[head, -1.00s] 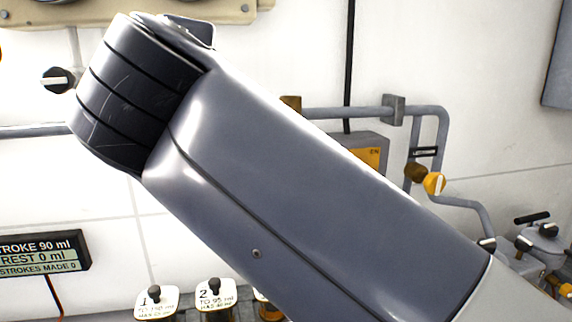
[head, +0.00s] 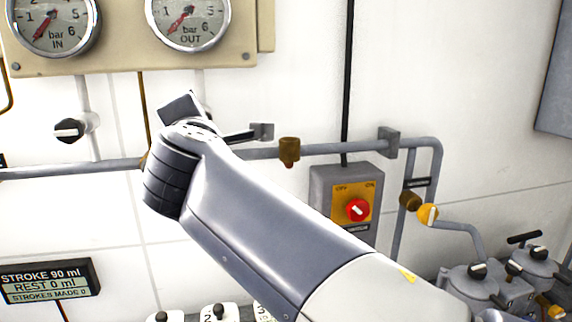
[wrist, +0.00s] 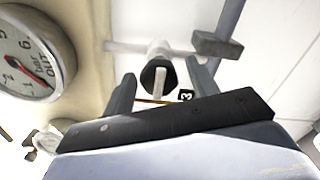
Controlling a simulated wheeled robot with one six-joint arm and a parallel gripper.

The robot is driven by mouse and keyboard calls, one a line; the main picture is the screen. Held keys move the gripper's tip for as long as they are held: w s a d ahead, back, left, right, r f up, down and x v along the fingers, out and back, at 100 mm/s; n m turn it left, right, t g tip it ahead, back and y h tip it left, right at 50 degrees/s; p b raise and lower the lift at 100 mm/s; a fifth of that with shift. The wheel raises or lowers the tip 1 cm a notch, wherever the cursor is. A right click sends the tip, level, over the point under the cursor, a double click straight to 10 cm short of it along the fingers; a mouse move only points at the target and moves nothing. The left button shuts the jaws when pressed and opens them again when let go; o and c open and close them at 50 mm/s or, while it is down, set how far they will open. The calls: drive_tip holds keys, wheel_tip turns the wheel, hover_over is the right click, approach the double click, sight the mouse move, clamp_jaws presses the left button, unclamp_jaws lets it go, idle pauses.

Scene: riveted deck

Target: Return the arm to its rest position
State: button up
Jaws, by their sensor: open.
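My arm (head: 270,220) reaches up and left across the middle of the head view. In the wrist view my gripper (wrist: 160,70) is open, its two grey fingers apart with nothing held between them. Beyond the fingers is a black-and-white valve knob (wrist: 157,76) on the wall. I cannot tell whether the fingers touch it, though no contact is seen. In the head view the gripper is mostly hidden behind my wrist joint.
Two gauges (head: 188,22) hang on a beige panel above. A grey pipe (head: 340,147) and a switch box with a red knob (head: 358,210) lie behind my arm. A stroke display (head: 48,281) is at lower left; grey pump fittings (head: 475,285) are at lower right.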

drive_tip(key=n+p, duration=0.5)
drive_tip(key=n, duration=0.1)
drive_tip(key=shift+r, duration=0.2)
drive_tip(key=n+p, duration=0.4)
drive_tip(key=shift+d+f+n, duration=0.1)
drive_tip(key=shift+f+n, duration=0.05)
drive_tip(key=shift+n, duration=0.15)
drive_tip(key=shift+s+d+f, duration=0.1)
drive_tip(key=shift+s+f, duration=0.05)
drive_tip(key=shift+s, duration=0.4)
drive_tip(key=shift+d, duration=0.1)
